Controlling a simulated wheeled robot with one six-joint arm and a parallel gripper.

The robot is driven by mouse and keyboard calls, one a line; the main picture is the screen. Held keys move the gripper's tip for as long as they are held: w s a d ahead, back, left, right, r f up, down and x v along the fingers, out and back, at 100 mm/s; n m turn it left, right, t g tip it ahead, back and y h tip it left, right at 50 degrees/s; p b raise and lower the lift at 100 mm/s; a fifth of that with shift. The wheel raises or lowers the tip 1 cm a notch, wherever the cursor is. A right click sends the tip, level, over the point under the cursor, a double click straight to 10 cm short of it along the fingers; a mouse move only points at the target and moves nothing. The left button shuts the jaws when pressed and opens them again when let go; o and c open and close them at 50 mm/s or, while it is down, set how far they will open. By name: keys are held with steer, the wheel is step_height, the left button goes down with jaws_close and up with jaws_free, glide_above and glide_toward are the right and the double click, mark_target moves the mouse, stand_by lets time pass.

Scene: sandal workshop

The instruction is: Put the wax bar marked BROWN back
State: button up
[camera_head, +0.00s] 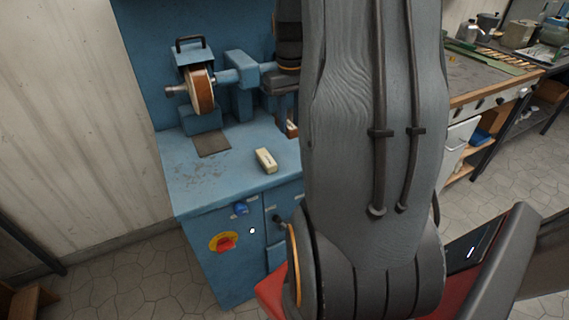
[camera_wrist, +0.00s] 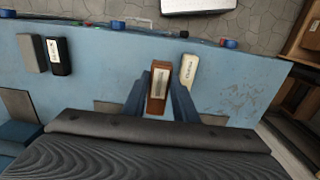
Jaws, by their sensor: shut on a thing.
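The brown wax bar (camera_wrist: 157,98), with a pale label too small to read, is between the fingers of my gripper (camera_wrist: 158,82) in the wrist view. My gripper is shut on it. I cannot tell whether the bar touches the blue bench top or is just above it. A cream bar (camera_wrist: 188,72) with a label lies just right of the gripper; it also shows on the bench in the head view (camera_head: 265,160). In the head view my arm hides most of the gripper.
A black labelled bar (camera_wrist: 58,56) and a grey bar (camera_wrist: 31,53) lie at the left of the blue bench (camera_wrist: 105,70). A polishing wheel (camera_head: 200,90) stands at the bench's back. The bench between the black bar and my gripper is clear. Wooden workbench (camera_head: 475,75) at right.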

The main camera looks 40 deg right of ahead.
steer(key=shift+f+p, duration=1.15)
steer(key=shift+f, duration=4)
steer(key=shift+f, duration=0.15)
steer(key=o, duration=1.1)
steer(key=shift+c, duration=0.2)
step_height(320, 180, up, 12)
steer(key=b, duration=0.3)
steer(key=s+a+f+n, duration=0.1)
steer(key=s+a, duration=0.1)
steer(key=a, duration=0.7)
steer(key=s+a+f, duration=0.1)
steer(key=s+a, duration=0.2)
steer(key=a, duration=0.6)
steer(key=s+a+f+n+t, duration=0.1)
steer(key=s+a, duration=0.1)
steer(key=a, duration=0.8)
steer(key=shift+s+f+n, duration=0.15)
steer(key=shift+f+n, duration=0.15)
steer(key=shift+f, duration=0.05)
